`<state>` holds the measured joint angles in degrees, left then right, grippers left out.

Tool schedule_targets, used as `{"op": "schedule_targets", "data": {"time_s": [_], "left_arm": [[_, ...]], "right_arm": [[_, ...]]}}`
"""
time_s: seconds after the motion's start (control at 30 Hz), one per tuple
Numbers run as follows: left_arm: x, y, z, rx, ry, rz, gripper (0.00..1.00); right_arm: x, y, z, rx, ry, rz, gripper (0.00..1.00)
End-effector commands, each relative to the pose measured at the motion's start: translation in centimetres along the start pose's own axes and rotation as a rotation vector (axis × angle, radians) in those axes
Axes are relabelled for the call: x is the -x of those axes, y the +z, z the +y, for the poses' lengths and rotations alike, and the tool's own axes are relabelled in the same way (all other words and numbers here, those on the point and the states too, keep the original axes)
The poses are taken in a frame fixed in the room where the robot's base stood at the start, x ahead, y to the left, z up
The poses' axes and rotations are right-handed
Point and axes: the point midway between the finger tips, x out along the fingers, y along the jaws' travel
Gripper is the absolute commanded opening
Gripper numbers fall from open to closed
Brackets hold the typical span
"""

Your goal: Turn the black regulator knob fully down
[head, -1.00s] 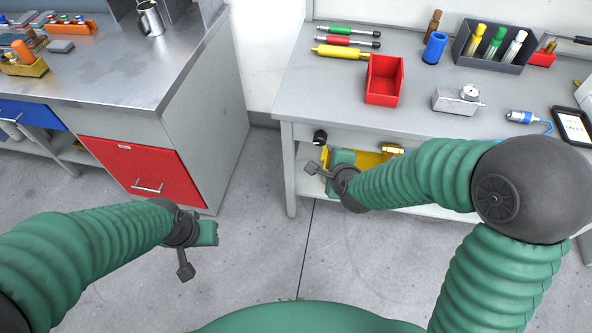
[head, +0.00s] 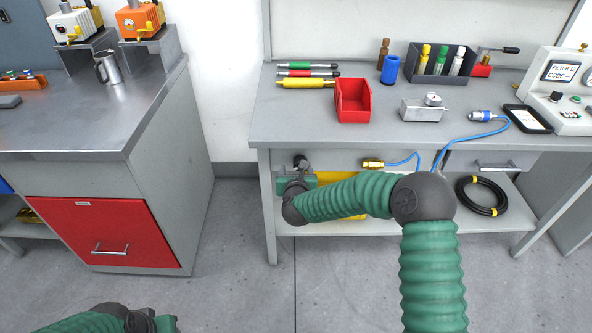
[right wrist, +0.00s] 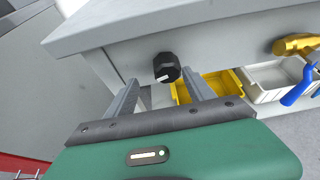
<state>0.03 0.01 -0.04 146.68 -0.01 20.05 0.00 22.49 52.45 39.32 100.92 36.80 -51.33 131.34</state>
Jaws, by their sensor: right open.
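The black regulator knob (head: 300,161) is on the front apron of the right workbench, near its left end. In the right wrist view the knob (right wrist: 167,66) shows a white mark on its lower left. My right gripper (head: 299,172) is just below and in front of the knob, partly overlapping it in the head view. In the right wrist view its two fingers (right wrist: 160,77) are apart and empty, with the knob just beyond the fingertips; contact cannot be told. My left gripper (head: 158,324) is low at the bottom left edge, mostly cut off, its fingers hidden.
A brass fitting (head: 373,163) with a blue hose sticks out of the apron to the right. A yellow bin (right wrist: 207,84) and a white bin (right wrist: 268,78) stand below the apron. A red drawer (head: 105,234) is in the left bench. Floor between benches is clear.

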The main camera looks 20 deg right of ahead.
Motion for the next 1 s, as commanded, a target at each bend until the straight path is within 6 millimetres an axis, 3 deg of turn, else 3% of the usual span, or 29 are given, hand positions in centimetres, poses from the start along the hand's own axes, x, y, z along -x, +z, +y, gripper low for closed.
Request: {"op": "schedule_targets", "data": {"time_s": [0.1, 0.2, 0.53, 1.0], "left_arm": [[-0.5, 0.1, 0.0, -0.001, 0.0, 0.0, 0.36], [-0.7, 0.1, 0.1, -0.001, 0.0, 0.0, 0.36], [-0.7, 0.1, 0.0, -0.001, 0.0, 0.0, 0.36], [-0.7, 0.1, 0.0, -0.001, 0.0, 0.0, 0.36]], "right_arm": [[-2.5, -0.2, -0.3, -0.003, -0.002, 0.0, 0.62], [-3.6, -0.1, -0.3, -0.001, -0.001, 0.001, 0.62], [-3.9, 0.1, 0.1, 0.004, -0.001, -0.001, 0.61], [-4.0, -0.1, -0.1, 0.002, 0.0, 0.001, 0.0]]}}
